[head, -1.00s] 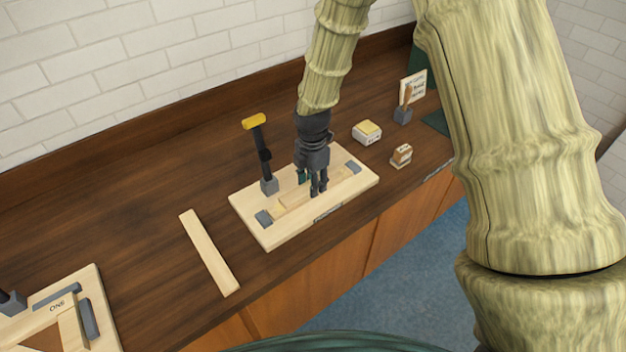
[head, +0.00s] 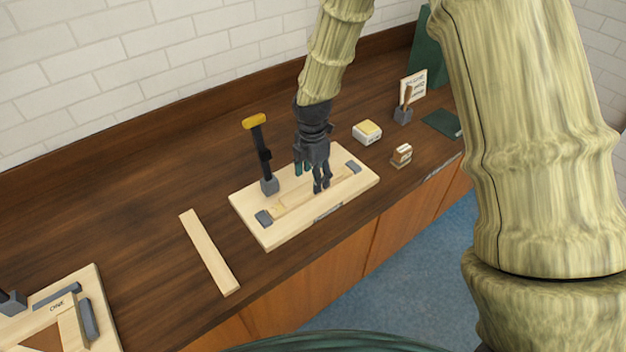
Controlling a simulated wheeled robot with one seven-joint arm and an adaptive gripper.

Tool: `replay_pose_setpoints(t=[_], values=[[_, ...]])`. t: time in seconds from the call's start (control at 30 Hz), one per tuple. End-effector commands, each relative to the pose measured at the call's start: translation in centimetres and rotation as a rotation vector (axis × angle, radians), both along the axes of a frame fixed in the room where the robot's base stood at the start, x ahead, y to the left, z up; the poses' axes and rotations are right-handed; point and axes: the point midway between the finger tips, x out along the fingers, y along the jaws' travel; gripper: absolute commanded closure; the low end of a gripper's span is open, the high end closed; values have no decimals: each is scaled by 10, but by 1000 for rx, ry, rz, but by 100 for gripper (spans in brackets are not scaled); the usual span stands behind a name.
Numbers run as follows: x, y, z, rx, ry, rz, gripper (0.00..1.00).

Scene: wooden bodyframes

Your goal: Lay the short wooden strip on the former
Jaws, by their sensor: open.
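The former is a pale wooden board (head: 268,236) on the bench, with a grey block near each end of its front part. A pale wooden strip (head: 292,204) lies lengthwise on it between these blocks; its right part is partly hidden by my fingers. My gripper (head: 311,180) is open, pointing down over the middle of the board, with its fingertips close to the strip. I cannot tell whether they touch it. Another pale strip (head: 209,252) lies loose on the bench left of the board. I cannot tell from this view which strip is the short one.
A black clamp with a yellow handle (head: 259,150) stands at the board's back left. A second board with a frame (head: 93,283) is at the lower left. Small boxes (head: 367,132) and a card (head: 413,86) stand to the right. Bare bench lies behind the loose strip.

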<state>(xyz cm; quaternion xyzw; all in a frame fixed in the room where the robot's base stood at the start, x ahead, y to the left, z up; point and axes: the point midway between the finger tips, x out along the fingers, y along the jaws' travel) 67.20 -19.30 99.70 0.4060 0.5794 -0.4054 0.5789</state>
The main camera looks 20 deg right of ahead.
Motion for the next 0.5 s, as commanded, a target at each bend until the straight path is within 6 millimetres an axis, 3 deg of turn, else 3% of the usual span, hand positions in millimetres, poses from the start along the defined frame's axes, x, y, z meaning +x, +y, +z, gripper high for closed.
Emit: replay_pose_setpoints(t=[0.3, 0.5], values=[[1, -1, 56, 1, -2, -1, 38], [1, 0, 82, 1, -2, 0, 38]])
